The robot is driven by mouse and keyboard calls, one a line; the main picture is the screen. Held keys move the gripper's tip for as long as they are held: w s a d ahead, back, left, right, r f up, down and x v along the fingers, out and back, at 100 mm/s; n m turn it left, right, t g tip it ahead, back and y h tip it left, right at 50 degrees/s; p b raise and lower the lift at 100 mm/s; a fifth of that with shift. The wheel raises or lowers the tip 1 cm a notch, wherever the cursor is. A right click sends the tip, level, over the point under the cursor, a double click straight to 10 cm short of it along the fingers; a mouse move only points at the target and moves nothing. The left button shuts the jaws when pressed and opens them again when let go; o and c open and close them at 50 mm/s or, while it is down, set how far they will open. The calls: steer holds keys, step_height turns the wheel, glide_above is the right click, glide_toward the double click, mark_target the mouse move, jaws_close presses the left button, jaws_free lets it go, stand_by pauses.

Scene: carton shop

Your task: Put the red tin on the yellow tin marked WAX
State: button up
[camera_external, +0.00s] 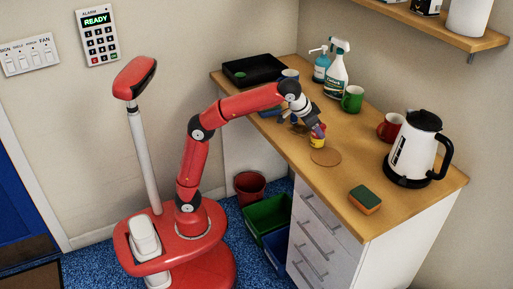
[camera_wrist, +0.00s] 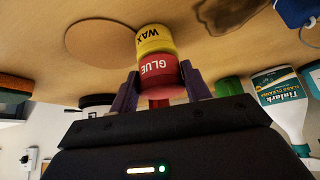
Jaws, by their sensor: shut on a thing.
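The red tin (camera_wrist: 160,72), lettered GLUE, is between the two purple fingers of my gripper (camera_wrist: 160,88), which is shut on it. The yellow tin (camera_wrist: 155,40) marked WAX stands on the wooden counter. In the wrist view, which shows the scene upside down, the red tin is directly over the yellow one and lined up with it. No gap shows between them. In the external view, my gripper (camera_external: 318,132) points down over the yellow tin (camera_external: 317,143), and little of the red tin shows there.
A round cork mat (camera_external: 326,157) lies beside the tins. A green mug (camera_external: 352,99), a spray bottle (camera_external: 337,72), a red mug (camera_external: 390,127), a kettle (camera_external: 414,153) and a sponge (camera_external: 365,200) stand around on the counter (camera_external: 330,190). The counter's front edge is close to the tins.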

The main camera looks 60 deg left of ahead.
steer(key=o, duration=1)
steer(key=shift+r+p, duration=0.35)
steer(key=p+v, duration=0.1)
steer(key=v, duration=1.1)
steer(key=shift+r+p, duration=0.1)
steer(key=shift+p, duration=0.25)
